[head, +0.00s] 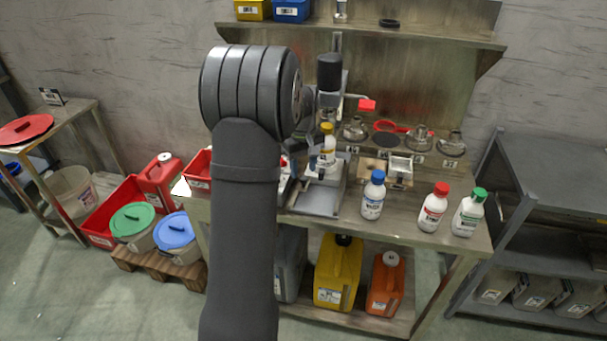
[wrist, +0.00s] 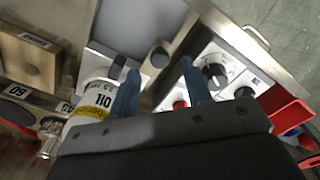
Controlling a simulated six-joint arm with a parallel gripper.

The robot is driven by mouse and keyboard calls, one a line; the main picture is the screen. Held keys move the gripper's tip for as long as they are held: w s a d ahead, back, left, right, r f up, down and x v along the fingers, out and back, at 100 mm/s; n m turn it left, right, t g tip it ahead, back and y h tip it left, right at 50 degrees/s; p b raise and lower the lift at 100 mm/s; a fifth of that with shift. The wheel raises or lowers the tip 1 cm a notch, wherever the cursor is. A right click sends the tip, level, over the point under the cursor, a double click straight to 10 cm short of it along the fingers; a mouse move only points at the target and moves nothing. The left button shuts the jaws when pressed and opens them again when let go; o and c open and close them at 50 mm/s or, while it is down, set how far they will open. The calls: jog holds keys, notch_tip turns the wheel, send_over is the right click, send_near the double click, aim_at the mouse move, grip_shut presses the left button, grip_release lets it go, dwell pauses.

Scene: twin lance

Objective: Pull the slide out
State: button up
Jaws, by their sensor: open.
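A machine stands on the bench with a flat grey plate (head: 318,201) at its front, which looks like the slide. In the wrist view the grey plate (wrist: 140,28) lies beyond my fingertips. A white bottle with a yellow cap (head: 327,150) stands upright on the machine; its OIL label shows in the wrist view (wrist: 97,103), close beside my left finger. A small dark knob (wrist: 118,66) shows near that bottle. My gripper (wrist: 160,67) is open, its two blue fingers apart with nothing seen held between them. In the head view my arm hides most of the gripper.
A control panel with a dial (wrist: 214,74) is by my right finger. A blue-capped bottle (head: 373,197), a red-capped bottle (head: 433,208) and a green-capped bottle (head: 468,213) stand to the right. Metal fittings (head: 420,139) sit at the bench's back. A shelf (head: 400,33) hangs above.

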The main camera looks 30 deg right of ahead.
aim_at(303, 178)
jog(key=shift+f, duration=1.55)
grip_shut()
jog(key=s+a, duration=0.8)
jog(key=shift+s+a, duration=0.15)
jog(key=shift+a, duration=0.05)
grip_release()
jog(key=shift+s, duration=0.1)
